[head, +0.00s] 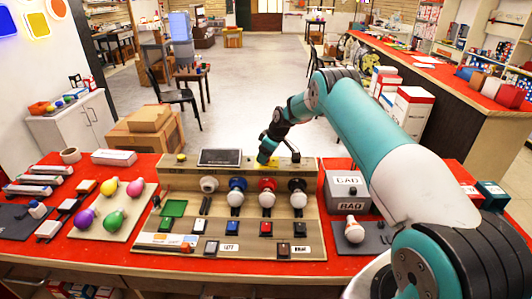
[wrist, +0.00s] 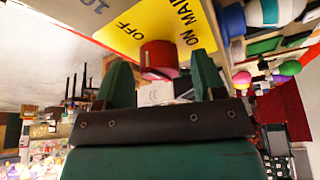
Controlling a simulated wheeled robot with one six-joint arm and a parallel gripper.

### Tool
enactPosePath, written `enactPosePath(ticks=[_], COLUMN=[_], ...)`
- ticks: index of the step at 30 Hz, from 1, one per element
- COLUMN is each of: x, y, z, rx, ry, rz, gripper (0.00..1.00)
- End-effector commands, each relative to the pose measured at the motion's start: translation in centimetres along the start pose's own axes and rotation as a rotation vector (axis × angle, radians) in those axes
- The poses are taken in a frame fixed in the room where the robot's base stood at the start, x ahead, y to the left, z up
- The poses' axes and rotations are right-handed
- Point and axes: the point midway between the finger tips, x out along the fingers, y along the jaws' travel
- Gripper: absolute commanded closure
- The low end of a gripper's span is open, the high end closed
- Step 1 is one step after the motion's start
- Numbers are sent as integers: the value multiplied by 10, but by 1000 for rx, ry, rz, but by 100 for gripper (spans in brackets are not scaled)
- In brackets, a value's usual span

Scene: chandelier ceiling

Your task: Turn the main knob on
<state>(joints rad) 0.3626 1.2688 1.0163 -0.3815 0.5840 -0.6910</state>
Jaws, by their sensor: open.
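My gripper (wrist: 162,80) is open, with one green finger on either side of that gap and nothing held. I cannot tell whether the fingers touch the knob, or which label its line points at. In the head view my gripper (head: 264,158) is at the top of the wooden board (head: 185,172), beside a yellow patch; the knob is hidden there.
The board bears lamp sockets with bulbs, such as a blue one (head: 237,186), and switches below. A dark panel (head: 220,157) lies left of my gripper. Coloured bulbs (head: 112,220) lie at left, a grey box (head: 347,190) at right, on the red table (head: 130,256).

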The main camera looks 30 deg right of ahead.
Motion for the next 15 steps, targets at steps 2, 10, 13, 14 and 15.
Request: enactPosePath(ticks=[2, 10, 13, 14, 15], x=[0, 0, 0, 0, 0], y=[0, 0, 0, 0, 0], z=[0, 0, 0, 0, 0], rx=[0, 0, 0, 0, 0], ry=[0, 0, 0, 0, 0], rz=[1, 0, 0, 0, 0], gripper=[37, 67, 86, 86, 86])
